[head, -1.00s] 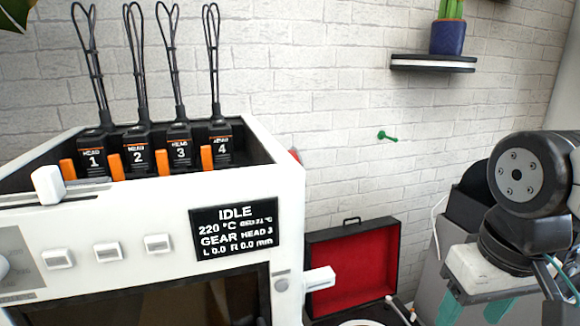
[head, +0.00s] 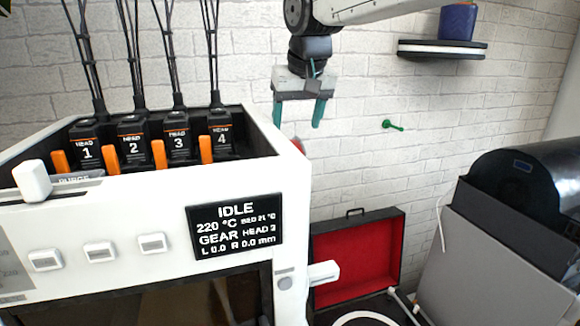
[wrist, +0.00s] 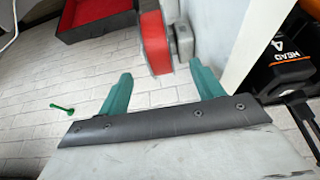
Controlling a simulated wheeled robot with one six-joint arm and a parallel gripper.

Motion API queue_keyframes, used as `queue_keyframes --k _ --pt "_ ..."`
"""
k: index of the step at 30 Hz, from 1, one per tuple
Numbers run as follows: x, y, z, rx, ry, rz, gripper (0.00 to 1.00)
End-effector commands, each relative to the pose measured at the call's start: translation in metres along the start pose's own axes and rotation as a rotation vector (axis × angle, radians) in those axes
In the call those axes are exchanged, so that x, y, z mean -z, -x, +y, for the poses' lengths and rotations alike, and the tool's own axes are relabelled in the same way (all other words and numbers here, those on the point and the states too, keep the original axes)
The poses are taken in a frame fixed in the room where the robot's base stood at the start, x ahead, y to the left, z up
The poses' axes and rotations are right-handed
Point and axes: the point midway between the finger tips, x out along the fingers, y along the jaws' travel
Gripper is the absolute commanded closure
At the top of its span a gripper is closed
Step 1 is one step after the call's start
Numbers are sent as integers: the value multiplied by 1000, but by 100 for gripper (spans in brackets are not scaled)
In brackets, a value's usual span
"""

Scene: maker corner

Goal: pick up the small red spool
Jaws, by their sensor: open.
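The small red spool shows in the head view only as a red sliver (head: 298,145) behind the printer's right edge, mostly hidden. In the wrist view a red round spool (wrist: 155,42) with a pale rim stands beside the printer's white side. My gripper (head: 297,122) hangs near the wall, just above the spool in the head picture, with its two green fingers apart and nothing between them. In the wrist view the spool appears beyond the gap of my gripper (wrist: 160,75), not touching the fingers as far as I can tell.
The white printer (head: 120,215) with several numbered heads (head: 178,140) fills the left. An open red-lined case (head: 355,255) stands low at centre right. A green peg (head: 393,125) sticks from the brick wall, below a shelf (head: 440,50). A grey-black machine (head: 510,230) stands right.

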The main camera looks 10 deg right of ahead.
Motion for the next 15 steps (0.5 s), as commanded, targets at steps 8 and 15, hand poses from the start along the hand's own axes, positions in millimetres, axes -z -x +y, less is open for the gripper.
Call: queue_keyframes --k 8,15 --pt "-3 -36 2 0 1 -4 34" --pt "-4 -65 3 0 2 -2 34"
